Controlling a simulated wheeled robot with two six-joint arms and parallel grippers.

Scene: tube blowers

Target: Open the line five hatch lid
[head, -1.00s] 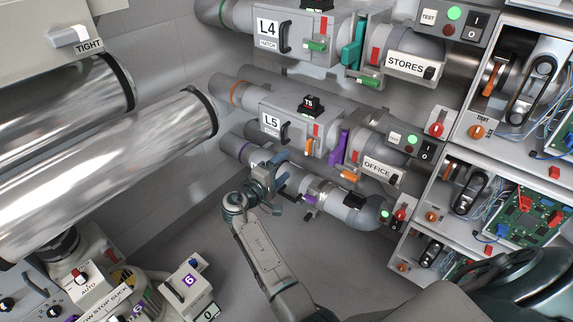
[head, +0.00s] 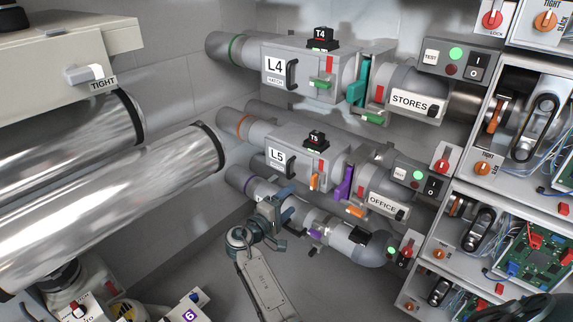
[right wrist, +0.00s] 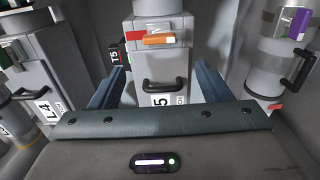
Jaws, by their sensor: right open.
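The line five hatch (head: 278,169) is a grey box on its pipe, labelled L5, with a black handle (head: 293,161). An orange latch (head: 315,181) and a red patch are at its right end. The lid looks shut. My right gripper (head: 287,207) is open and empty, in front of and below the box in the head view. In the right wrist view the black handle (right wrist: 165,86) shows between the two blue fingers, beyond their tips and apart from them. The orange latch (right wrist: 165,39) shows above it. My left gripper is not in view.
The L4 hatch (head: 305,70) with its green latch is on the pipe above. A lower pipe (head: 338,235) with purple parts runs close by my right gripper. Large shiny ducts (head: 110,205) fill the left. Open cabinets (head: 520,130) stand at the right.

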